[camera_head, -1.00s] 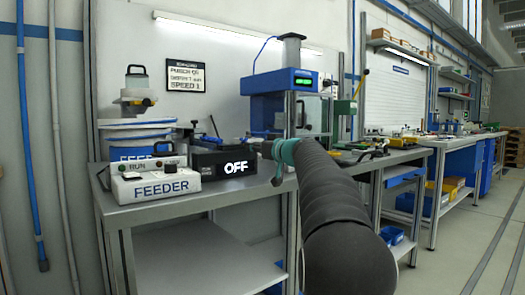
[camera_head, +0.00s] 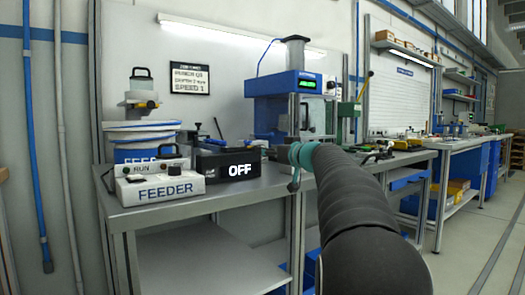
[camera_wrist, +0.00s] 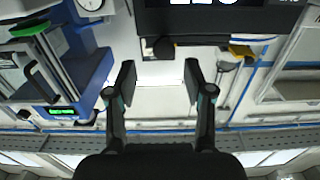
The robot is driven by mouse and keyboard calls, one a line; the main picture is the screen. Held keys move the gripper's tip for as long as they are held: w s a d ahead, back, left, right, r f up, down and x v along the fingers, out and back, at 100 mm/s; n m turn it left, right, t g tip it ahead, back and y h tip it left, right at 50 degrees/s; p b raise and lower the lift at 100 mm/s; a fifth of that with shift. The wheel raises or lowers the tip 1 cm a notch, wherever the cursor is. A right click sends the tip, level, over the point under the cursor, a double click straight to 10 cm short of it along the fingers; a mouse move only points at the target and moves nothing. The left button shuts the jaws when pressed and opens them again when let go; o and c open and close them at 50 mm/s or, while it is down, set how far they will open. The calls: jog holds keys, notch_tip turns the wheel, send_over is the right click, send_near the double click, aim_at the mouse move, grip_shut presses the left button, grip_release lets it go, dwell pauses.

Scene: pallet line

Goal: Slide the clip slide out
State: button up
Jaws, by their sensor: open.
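I cannot make out a clip slide for certain in either view. My gripper (camera_wrist: 160,82) shows in the wrist view with its two dark fingers spread apart and nothing between them. The wrist picture is upside down. In it, a black box (camera_wrist: 225,22) with white lettering lies beyond the fingertips at the top. The same box, reading OFF (camera_head: 228,164), stands on the bench in the head view. A blue press (camera_head: 285,84) with a green display stands behind it; it also fills the left of the wrist view (camera_wrist: 88,68).
A white FEEDER box (camera_head: 160,188) with a knob sits at the front left of the steel bench (camera_head: 150,212). A RUN panel (camera_head: 150,168) and a feeder bowl (camera_head: 142,132) stand behind it. A sign (camera_head: 190,78) hangs on the wall. Clear floor lies to the right.

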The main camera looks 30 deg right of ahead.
jog(key=s+d, duration=0.1)
jog(key=s, duration=0.6)
jog(key=shift+d, duration=0.1)
dwell(0.4)
jog(key=f+m+g, duration=0.1)
jog(key=f+m, duration=0.1)
jog(key=f, duration=0.1)
jog(key=s+f+m+g, duration=0.1)
jog(key=f, duration=0.3)
jog(key=f+m+g, duration=0.1)
jog(key=f+m, duration=0.1)
jog(key=f, duration=0.2)
jog(key=shift+s+f+m+g+h, duration=0.25)
jog(key=shift+s+m+g+h, duration=0.05)
jog(key=shift+g, duration=0.1)
jog(key=s+a+f+m+g+p, duration=0.25)
jog(key=s+a+f+g, duration=0.45)
jog(key=s+a+f, duration=0.75)
jog(key=s+a+n+g+h+p, duration=0.1)
jog(key=s+a+n+p, duration=0.5)
jog(key=s+a, duration=0.7)
jog(key=s+h, duration=0.1)
jog(key=s, duration=0.3)
